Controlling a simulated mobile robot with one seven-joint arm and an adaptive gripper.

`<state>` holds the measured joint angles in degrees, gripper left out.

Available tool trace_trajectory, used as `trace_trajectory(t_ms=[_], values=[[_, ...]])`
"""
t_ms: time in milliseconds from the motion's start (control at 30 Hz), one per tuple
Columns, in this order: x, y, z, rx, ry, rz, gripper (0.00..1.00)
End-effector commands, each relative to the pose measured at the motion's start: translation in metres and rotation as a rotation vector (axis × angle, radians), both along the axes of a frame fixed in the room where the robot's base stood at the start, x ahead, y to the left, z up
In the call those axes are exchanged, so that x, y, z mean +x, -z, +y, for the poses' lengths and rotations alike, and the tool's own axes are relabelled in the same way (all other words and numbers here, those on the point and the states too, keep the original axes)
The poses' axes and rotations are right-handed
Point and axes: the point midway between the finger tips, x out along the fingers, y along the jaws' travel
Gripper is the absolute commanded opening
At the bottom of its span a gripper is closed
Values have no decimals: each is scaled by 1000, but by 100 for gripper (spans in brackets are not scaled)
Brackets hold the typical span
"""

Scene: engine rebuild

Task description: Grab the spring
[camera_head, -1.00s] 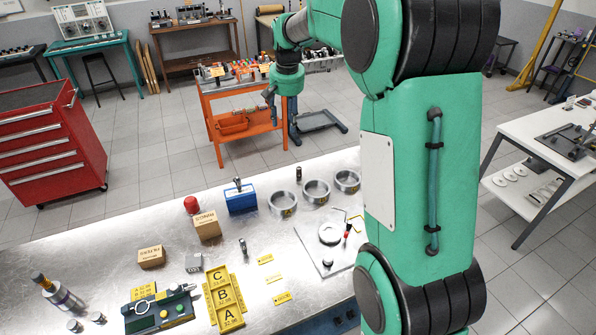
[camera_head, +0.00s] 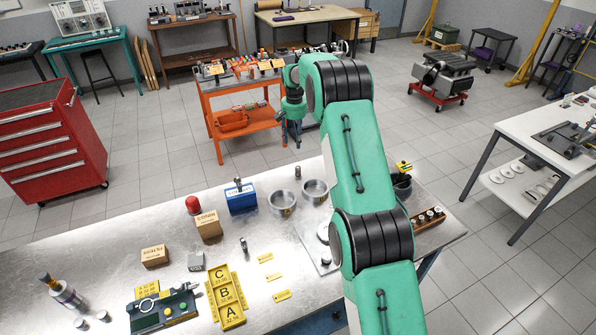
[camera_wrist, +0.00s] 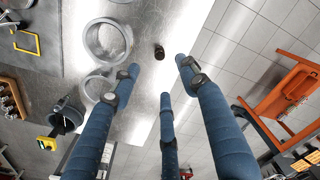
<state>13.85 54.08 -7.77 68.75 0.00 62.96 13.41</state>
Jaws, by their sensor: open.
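A small dark upright cylinder (camera_head: 298,173) stands near the far edge of the metal workbench, behind the silver rings; I cannot tell whether it is the spring. A small dark piece in the wrist view (camera_wrist: 159,51) looks like the same one, lying between and beyond my fingertips. My gripper (camera_wrist: 158,76) has its three blue-grey fingers spread, with nothing between them. In the head view my gripper (camera_head: 291,132) hangs beyond the bench's far edge, in front of the orange cart.
Silver rings (camera_head: 282,204) stand close to the cylinder; they also show in the wrist view (camera_wrist: 97,86). A blue box (camera_head: 241,201) and cardboard box (camera_head: 207,225) are to the left. The orange cart (camera_head: 235,112) is behind the bench. My arm hides part of the bench's right side.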

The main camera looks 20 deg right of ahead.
Motion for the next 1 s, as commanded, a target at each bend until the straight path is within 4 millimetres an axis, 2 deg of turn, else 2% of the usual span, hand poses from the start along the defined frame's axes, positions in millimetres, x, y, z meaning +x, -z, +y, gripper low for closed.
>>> trace_trajectory(t_ms=[33,133,300,833,1000], values=[[4,12,-5,2,7,8,44],[10,32,-13,5,20,20,44],[16,53,-21,8,33,30,44],[17,62,-23,9,37,34,44],[17,74,-23,9,37,34,44]])
